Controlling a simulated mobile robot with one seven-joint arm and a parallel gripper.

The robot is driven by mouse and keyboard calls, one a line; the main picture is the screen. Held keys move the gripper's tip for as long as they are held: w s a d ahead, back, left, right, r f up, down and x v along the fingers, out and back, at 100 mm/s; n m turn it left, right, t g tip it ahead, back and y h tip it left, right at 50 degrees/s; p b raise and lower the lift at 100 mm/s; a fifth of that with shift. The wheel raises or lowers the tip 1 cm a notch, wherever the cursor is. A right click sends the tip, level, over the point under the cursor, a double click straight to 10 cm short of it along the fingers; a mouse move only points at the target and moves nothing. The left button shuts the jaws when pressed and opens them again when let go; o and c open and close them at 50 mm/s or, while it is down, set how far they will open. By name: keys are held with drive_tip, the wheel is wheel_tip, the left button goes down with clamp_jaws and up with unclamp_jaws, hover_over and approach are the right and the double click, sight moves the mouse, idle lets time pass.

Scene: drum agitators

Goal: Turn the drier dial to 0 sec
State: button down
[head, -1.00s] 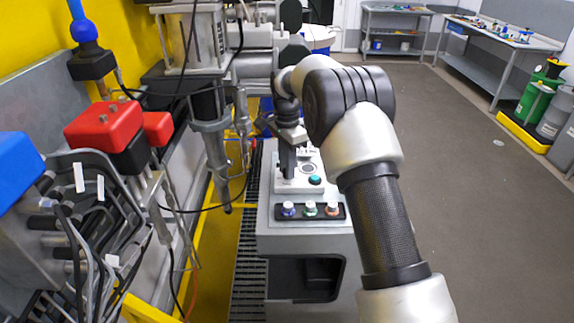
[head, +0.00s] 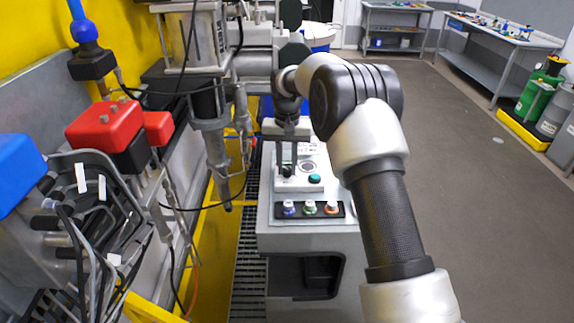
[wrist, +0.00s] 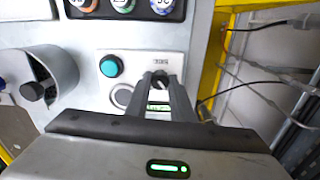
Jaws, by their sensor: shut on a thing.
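The drier dial (wrist: 160,84) is a small black knob on a pale control plate, below a printed label in the wrist view. In the head view the dial (head: 287,172) is a dark spot on top of the grey machine. My gripper (wrist: 160,76) points down at the plate, with one finger on each side of the dial, shut on it. In the head view my gripper (head: 286,168) stands upright over the plate's left part. The fingers partly cover a green-lit display (wrist: 157,106). The dial's pointer and scale are too small to read.
A teal button (wrist: 110,66) and a round grey ring (wrist: 122,96) sit close beside the dial. A row of coloured knobs (head: 310,208) is on the machine's front edge. Metal drum equipment (head: 212,130) with hanging cables stands close on the left. Open floor (head: 455,200) lies right.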

sight(287, 169)
drive_tip(key=n, duration=0.5)
drive_tip(key=shift+n, duration=2.5)
drive_tip(key=c, duration=1.5)
unclamp_jaws()
drive_tip(key=shift+c, duration=0.2)
drive_tip(key=shift+r, duration=0.1)
wheel_tip(287, 169, up, 17)
drive_tip(key=shift+r, duration=0.15)
